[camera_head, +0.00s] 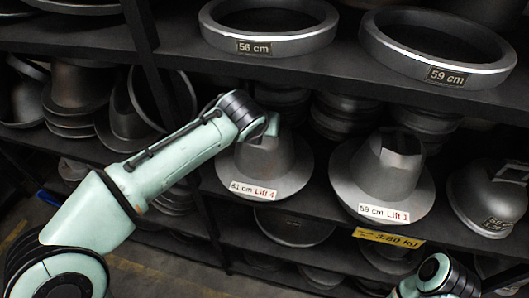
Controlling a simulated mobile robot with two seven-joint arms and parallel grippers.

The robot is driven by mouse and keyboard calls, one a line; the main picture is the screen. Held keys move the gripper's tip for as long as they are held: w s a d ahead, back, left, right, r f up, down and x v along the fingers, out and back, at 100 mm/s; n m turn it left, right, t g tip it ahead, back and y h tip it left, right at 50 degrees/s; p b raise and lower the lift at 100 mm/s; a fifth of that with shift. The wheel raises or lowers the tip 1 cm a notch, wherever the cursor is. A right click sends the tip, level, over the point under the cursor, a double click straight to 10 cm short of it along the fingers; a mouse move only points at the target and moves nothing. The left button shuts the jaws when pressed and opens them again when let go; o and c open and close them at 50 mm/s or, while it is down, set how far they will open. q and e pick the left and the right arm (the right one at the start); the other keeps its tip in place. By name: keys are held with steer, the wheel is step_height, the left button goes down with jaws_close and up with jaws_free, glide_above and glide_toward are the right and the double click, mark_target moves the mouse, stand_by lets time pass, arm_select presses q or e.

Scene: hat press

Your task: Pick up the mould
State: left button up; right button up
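A grey hat-shaped mould (283,168) labelled "61 cm Lift 4" stands on the middle shelf. A second grey mould (392,178), labelled "59 cm Lift 1", stands to its right, its flared rim near the shelf front. My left arm reaches in from the left, and its wrist end (266,127) is over the top of the "61 cm" mould in the picture. I cannot make out its fingers or whether they touch the mould. My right arm shows only as a link (440,278) at the bottom right; its gripper is outside the view.
Two large rings, labelled "56 cm" (254,47) and "59 cm" (446,76), rest on the upper shelf (345,66). Another mould (490,195) lies at the right. A yellow weight label (389,236) is on the shelf edge. Stacked moulds (70,100) fill the left bay beyond a dark upright.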

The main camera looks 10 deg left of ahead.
arm_select(q)
jaws_close()
stand_by(1.3)
steer(key=shift+r, duration=0.3)
